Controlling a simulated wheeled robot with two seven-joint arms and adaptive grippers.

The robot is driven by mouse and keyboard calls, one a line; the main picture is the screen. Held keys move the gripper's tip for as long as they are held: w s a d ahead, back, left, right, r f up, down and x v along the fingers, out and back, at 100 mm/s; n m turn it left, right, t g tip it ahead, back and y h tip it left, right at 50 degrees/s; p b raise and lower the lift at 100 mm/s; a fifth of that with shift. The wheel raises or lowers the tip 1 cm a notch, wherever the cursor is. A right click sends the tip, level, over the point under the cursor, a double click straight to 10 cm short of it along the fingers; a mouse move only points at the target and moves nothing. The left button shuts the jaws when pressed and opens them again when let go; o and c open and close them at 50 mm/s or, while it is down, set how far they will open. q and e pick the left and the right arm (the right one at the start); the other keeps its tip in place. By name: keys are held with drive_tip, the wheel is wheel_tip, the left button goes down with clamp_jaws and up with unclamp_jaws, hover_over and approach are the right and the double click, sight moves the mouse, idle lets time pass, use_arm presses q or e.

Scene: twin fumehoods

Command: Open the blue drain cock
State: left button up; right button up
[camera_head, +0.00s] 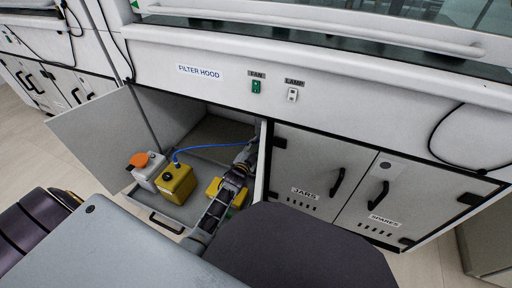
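I do not make out the blue drain cock; the inside of the open cabinet is partly hidden by my arm. A blue hose (212,146) runs from a yellow canister (177,183) to the right, towards my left gripper (248,155). My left gripper is inside the cabinet opening near its right wall, at the far end of my arm. It is small and dark there, and I cannot tell whether its fingers are open or what they touch. My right gripper is not in view.
A white container with an orange lid (140,160) stands left of the yellow canister in a grey pull-out tray (190,214). Another yellow object (213,187) is partly behind my arm. The cabinet door (95,130) stands open at left; the JARS door (310,175) and SPARES door (385,205) are shut.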

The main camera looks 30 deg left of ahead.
use_arm(q)
drive_tip(key=shift+w, duration=0.1)
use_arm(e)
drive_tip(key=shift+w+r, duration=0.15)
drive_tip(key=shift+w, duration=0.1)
use_arm(q)
clamp_jaws()
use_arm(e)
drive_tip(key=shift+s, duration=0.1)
